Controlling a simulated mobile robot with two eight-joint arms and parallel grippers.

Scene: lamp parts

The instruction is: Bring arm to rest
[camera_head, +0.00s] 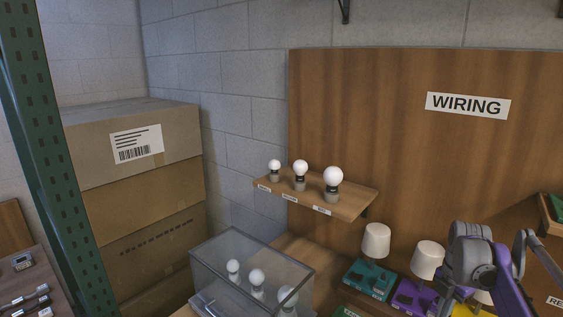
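My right arm (478,262), grey and purple, comes in at the lower right. It stands in front of the lamps there and hides part of them. I see no fingertips on it, so its gripper does not show. My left arm and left gripper are out of view. A lamp with a white shade stands on a teal box (370,279). A second white shade (428,259) is over a purple box (412,298), next to my arm. A yellow piece and part of another pale shade show just below my arm.
Three bulbs stand in holders on a wooden wall shelf (345,207). A clear case (215,262) with several bulbs is below it. Stacked cardboard boxes (140,205) and a green rack post (50,150) are at left. A WIRING sign (468,106) hangs on the wooden panel.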

